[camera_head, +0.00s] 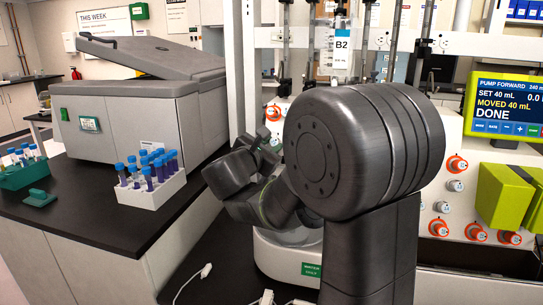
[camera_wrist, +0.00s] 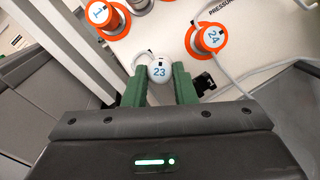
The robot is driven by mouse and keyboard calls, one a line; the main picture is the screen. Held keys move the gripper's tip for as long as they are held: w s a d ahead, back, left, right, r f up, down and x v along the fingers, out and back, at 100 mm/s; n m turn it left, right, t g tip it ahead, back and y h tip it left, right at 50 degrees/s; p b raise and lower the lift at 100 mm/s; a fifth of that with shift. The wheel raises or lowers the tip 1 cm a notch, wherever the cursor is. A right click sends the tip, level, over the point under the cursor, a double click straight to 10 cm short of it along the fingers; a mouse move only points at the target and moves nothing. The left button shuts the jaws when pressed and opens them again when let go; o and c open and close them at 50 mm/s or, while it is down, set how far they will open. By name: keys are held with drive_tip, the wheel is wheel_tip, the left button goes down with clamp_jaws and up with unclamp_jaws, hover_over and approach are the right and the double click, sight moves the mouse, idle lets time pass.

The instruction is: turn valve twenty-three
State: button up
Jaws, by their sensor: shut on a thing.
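Valve twenty-three (camera_wrist: 159,72) is a white round knob marked 23, in the middle of the wrist view. My gripper (camera_wrist: 160,85) has green fingers, one on each side of the knob, and is shut on it. In the head view my gripper (camera_head: 262,150) reaches toward the white panel, and my own arm hides the valve and most of the fingers.
Orange-ringed valve 24 (camera_wrist: 210,38) is close on the right and another orange valve (camera_wrist: 103,16) is at upper left. A pale tube runs beside the knob. A tube rack (camera_head: 150,190) stands on the black bench. The pump screen (camera_head: 505,105) reads DONE.

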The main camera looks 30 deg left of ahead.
drive_tip(key=m+h+b, duration=0.1)
drive_tip(key=m, duration=0.2)
drive_tip(key=m+g+h+b, duration=0.1)
drive_tip(key=m, duration=0.2)
drive_tip(key=shift+a+m+h, duration=0.2)
drive_tip(key=shift+m+h, duration=0.1)
drive_tip(key=shift+h, duration=0.1)
drive_tip(key=shift+r+m+g+h, duration=0.2)
drive_tip(key=shift+m+g, duration=0.25)
drive_tip(key=shift+m, duration=0.75)
drive_tip(key=shift+r+m+g+h, duration=0.1)
drive_tip(key=shift+m+g+h, duration=0.3)
drive_tip(key=shift+m, duration=0.8)
drive_tip(key=shift+g, duration=0.25)
drive_tip(key=o, duration=1)
drive_tip(key=v, duration=1.3)
drive_tip(key=shift+s+p, duration=0.35)
drive_tip(key=shift+s, duration=0.05)
